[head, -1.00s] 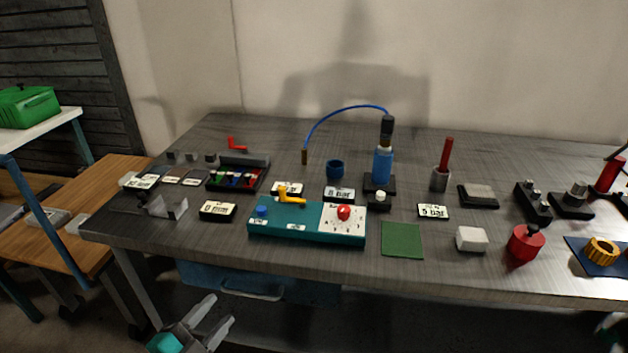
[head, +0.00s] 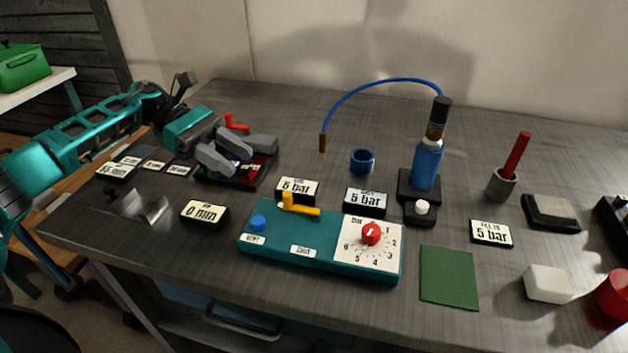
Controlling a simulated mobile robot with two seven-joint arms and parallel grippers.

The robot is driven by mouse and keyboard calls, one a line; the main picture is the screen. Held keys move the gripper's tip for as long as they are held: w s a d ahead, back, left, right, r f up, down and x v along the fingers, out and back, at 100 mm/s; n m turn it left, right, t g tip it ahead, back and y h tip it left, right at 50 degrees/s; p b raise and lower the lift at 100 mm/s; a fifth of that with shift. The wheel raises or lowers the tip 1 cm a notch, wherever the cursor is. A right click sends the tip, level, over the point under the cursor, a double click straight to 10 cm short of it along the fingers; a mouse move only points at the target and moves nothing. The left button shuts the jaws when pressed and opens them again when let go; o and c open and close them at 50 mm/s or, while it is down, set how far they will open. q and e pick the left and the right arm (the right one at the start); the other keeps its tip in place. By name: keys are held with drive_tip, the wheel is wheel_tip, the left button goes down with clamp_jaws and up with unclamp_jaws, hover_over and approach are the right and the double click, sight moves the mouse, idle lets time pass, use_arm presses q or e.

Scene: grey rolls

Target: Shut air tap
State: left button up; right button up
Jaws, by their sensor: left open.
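The air tap is a yellow lever (head: 299,208) on top of the teal panel box (head: 290,262) in the head view. Its handle points right, roughly along the box's back edge. A small label (head: 303,252) that seems to read SHUT is on the box's front. My left gripper (head: 252,158) is open and above the dark tray of coloured pieces, behind and left of the lever, apart from it. It partly hides the tray. My right gripper is out of view.
The box also bears a blue button (head: 258,222) and a red dial knob (head: 371,233). Display blocks (head: 297,189) stand close behind the lever. A blue bottle (head: 426,163) with an arching hose stands at the back right. The green mat (head: 449,277) is bare.

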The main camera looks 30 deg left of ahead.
sight(285, 193)
use_arm(q)
drive_tip(key=p+x, duration=0.1)
drive_tip(key=x, duration=1.1)
drive_tip(key=shift+s+d+f+p, duration=0.1)
drive_tip(key=shift+f+p, duration=0.05)
drive_tip(key=shift+p, duration=0.2)
clamp_jaws()
